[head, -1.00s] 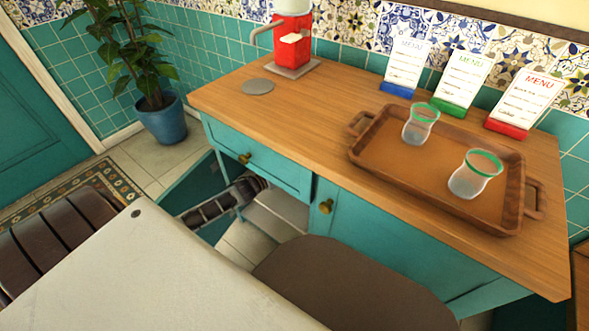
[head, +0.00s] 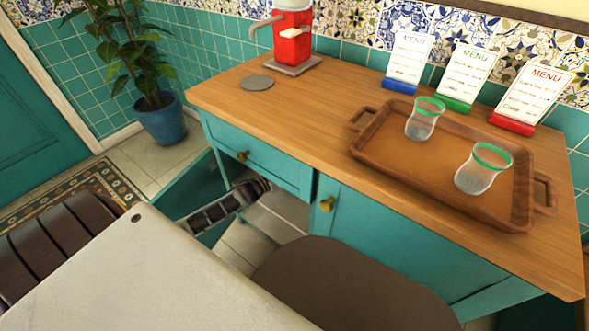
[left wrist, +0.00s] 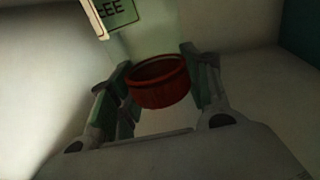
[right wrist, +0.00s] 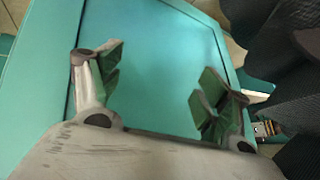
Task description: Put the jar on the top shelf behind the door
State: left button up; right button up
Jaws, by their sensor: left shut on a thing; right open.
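In the left wrist view, my left gripper (left wrist: 160,88) is shut on a jar with a red-brown lid (left wrist: 160,84). The jar's body is mostly hidden below the lid. Pale surfaces surround it. In the head view, my left arm reaches under the counter into the open cabinet; its gripper and the jar are hidden there. The teal cabinet door (head: 192,190) stands open at the left of the opening. A pale shelf (head: 272,220) shows low inside. My right gripper (right wrist: 160,90) is open and empty in front of a teal panel (right wrist: 150,55), hidden in the head view.
A dark label ending in "EE" (left wrist: 118,12) is beyond the jar. A pale table (head: 150,270) and brown chair (head: 340,285) crowd the front.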

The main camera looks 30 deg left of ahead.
pick_arm(q)
jog(key=shift+f, duration=0.15)
pick_arm(e)
jog(key=shift+f, duration=0.1)
pick_arm(q)
jog(key=o, duration=1.5)
jog(key=shift+s, duration=0.1)
jog(key=p+v, duration=0.4)
jog(key=v, duration=0.8)
pick_arm(e)
notch_tip(320, 180, up, 7)
jog(key=d+g+h, duration=0.1)
jog(key=shift+d+r+n, duration=0.2)
jog(key=shift+d+n, duration=0.05)
jog(key=shift+n, duration=0.15)
jog(key=shift+s+a+f, duration=0.1)
jog(key=shift+s+f, duration=0.05)
